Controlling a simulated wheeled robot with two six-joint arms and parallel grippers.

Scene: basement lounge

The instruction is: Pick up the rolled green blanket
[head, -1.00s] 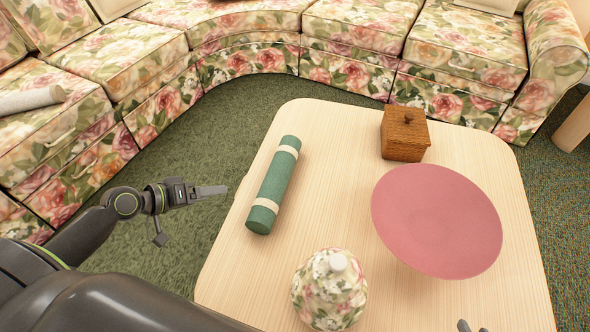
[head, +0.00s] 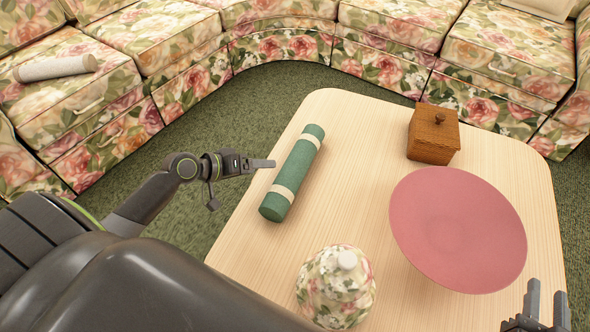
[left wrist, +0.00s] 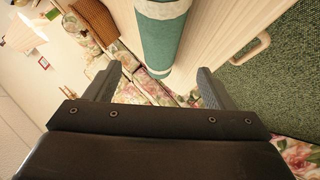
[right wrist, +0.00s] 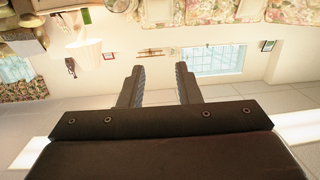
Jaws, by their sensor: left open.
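The rolled green blanket (head: 294,171) lies on the left part of the pale wooden table (head: 355,130), with a cream band near each end. My left gripper (head: 262,164) is at the table's left edge, just left of the roll and apart from it. In the left wrist view the roll (left wrist: 160,35) shows ahead, between the open fingers of the left gripper (left wrist: 158,85). Nothing is between those fingers. My right gripper (head: 546,300) is at the lower right of the head view. In the right wrist view its fingers (right wrist: 160,85) stand apart and empty.
A wooden box (head: 433,135), a pink round plate or mat (head: 458,230) and a floral lidded jar (head: 336,288) are on the table. A floral sofa (head: 190,60) curves behind, with a pale roll (head: 55,68) on it. Green carpet (head: 215,130) lies between.

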